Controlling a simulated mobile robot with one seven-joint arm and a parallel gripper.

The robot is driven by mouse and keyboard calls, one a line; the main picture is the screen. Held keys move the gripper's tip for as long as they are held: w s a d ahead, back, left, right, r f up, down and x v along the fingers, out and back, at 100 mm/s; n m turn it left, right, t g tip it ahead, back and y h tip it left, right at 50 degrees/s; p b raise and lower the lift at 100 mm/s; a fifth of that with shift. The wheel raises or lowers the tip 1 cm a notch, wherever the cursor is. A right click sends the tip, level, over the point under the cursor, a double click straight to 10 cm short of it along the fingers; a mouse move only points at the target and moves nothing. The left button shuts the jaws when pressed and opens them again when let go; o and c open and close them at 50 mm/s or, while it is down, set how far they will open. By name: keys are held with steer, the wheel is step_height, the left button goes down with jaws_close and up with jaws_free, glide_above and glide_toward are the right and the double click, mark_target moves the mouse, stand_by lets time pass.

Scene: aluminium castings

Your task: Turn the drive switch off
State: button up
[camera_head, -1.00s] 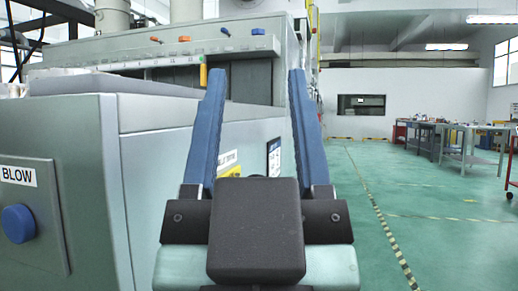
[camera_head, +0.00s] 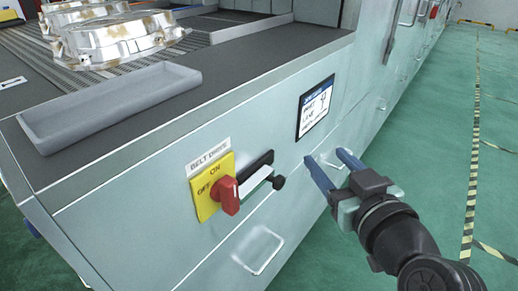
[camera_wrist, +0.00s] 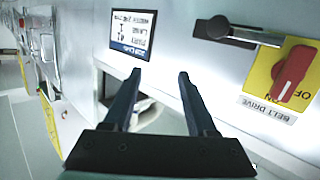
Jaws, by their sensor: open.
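The drive switch (camera_head: 230,196) is a red handle on a yellow plate (camera_head: 206,203) marked ON and OFF, under a "BELT DRIVE" label (camera_head: 209,154), on the pale green machine side. In the wrist view the red handle (camera_wrist: 292,74) is at the right edge, its long side lying roughly towards the ON mark. My gripper (camera_head: 326,157) is open and empty, right of the switch and apart from it, below a framed info panel (camera_head: 315,106). In the wrist view my gripper (camera_wrist: 160,74) has nothing between its fingers.
A black-ended bar handle (camera_head: 256,174) sits just right of the switch. A wire handle (camera_head: 258,250) is below. A grey tray (camera_head: 108,108) and metal castings (camera_head: 118,40) lie on the machine top. Green floor (camera_head: 430,130) is clear at the right.

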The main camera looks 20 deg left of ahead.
steer(key=s+f+n+g+y+p, duration=0.3)
steer(key=s+g+y+p, duration=0.1)
steer(key=s, duration=0.1)
steer(key=n+g+y+p, duration=0.3)
steer(key=n+g+y, duration=0.1)
steer(key=y, duration=0.1)
glide_toward(235, 193)
steer(key=p+x, duration=0.1)
steer(key=x, duration=0.8)
steer(key=shift+a, duration=0.25)
steer(key=shift+w, duration=0.1)
jaws_close()
